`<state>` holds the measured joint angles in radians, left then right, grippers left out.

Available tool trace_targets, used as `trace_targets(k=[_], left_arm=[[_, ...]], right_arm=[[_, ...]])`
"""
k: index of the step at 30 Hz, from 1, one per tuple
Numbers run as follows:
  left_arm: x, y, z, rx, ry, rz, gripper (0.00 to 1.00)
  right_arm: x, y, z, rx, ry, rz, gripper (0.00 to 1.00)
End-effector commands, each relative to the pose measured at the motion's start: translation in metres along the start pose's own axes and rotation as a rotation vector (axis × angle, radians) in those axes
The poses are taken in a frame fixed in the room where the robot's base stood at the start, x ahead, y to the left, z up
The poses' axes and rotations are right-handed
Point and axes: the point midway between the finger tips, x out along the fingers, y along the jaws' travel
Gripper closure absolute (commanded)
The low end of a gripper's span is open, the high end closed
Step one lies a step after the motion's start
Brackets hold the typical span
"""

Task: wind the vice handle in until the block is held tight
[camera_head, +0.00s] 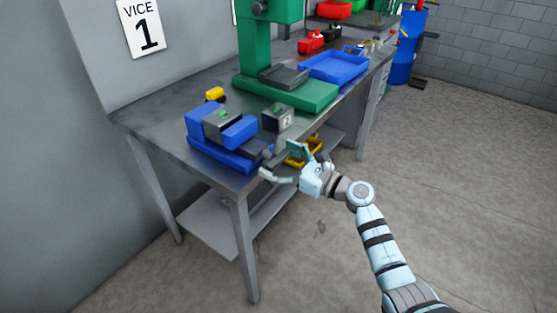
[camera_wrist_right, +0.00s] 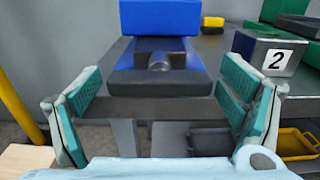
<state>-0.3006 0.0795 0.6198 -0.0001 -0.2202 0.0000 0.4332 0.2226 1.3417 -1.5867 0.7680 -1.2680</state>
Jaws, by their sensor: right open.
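The blue vice (camera_head: 240,133) sits at the near end of the metal bench, and it also shows straight ahead in the right wrist view (camera_wrist_right: 160,20). A round grey screw end (camera_wrist_right: 160,62) sticks out of the vice's front; I cannot make out a handle bar. My right gripper (camera_head: 280,161) is open and empty in front of the vice, its green-padded fingers (camera_wrist_right: 160,100) either side of the screw end, apart from it. My left gripper is not in view.
A grey block marked 2 (camera_head: 278,119) stands right of the vice. A small yellow thing (camera_head: 215,94) lies behind it. A green press (camera_head: 290,93) and a blue tray (camera_head: 334,66) stand farther along. A yellow bin (camera_wrist_right: 296,144) sits below the bench top. The floor at right is clear.

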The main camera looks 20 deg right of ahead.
Motion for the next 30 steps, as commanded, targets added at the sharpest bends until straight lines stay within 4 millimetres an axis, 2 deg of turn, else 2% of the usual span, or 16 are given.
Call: trace_targets(k=[2, 9, 11, 20, 30], left_arm=[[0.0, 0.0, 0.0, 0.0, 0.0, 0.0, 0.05], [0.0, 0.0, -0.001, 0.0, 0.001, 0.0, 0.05], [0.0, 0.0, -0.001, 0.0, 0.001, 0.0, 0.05], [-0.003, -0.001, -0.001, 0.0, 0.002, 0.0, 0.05], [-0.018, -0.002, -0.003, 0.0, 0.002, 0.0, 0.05]], right_arm=[[0.0, 0.0, 0.0, 0.0, 0.0, 0.0, 0.13], [0.0, 0.0, 0.0, 0.001, 0.0, 0.0, 0.52], [0.0, 0.0, 0.0, 0.001, 0.0, 0.0, 0.58], [-0.001, 0.0, 0.0, 0.033, 0.001, 0.0, 0.58], [-0.001, 0.0, 0.002, 0.227, 0.002, -0.001, 0.58]])
